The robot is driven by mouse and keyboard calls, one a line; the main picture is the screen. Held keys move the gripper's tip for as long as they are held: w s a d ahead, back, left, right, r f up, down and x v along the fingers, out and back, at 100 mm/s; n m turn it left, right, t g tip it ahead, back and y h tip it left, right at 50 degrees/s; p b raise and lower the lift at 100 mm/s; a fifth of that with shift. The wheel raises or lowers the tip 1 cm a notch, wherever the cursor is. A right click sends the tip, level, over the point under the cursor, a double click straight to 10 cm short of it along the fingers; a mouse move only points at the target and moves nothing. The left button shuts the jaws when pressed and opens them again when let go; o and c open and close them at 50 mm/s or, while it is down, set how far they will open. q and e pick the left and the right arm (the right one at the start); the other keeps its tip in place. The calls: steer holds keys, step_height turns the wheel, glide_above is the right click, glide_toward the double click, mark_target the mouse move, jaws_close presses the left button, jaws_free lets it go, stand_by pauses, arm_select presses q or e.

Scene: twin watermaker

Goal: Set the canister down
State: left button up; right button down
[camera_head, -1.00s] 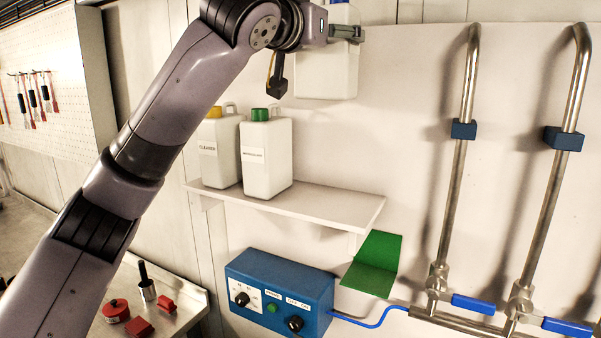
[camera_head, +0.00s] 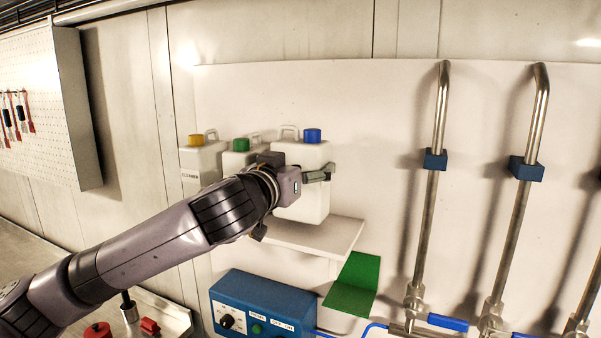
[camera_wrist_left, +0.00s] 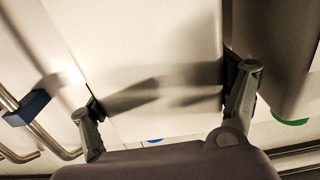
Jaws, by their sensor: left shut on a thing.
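A white canister with a blue cap (camera_head: 305,203) is upright at the right end of the white wall shelf (camera_head: 335,234). My left gripper (camera_head: 304,177) is shut on its body from the front, below the cap. In the left wrist view the canister's white side (camera_wrist_left: 165,45) lies between the two fingers (camera_wrist_left: 163,93). Its base is low over the shelf, but I cannot tell whether it touches. My right gripper is not in view.
A yellow-capped cleaner canister (camera_head: 203,162) and a green-capped canister (camera_head: 236,160) stand to the left on the shelf, partly behind my arm. Below are a blue control box (camera_head: 262,305) and a green angled plate (camera_head: 354,285). Steel pipes (camera_head: 430,210) rise on the right.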

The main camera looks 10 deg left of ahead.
arm_select(q)
steer(key=shift+f, duration=0.9)
steer(key=o, duration=1.5)
steer(key=shift+f, duration=0.35)
steer(key=o, duration=0.4)
steer(key=shift+r, duration=0.1)
steer(key=shift+s+r, duration=0.1)
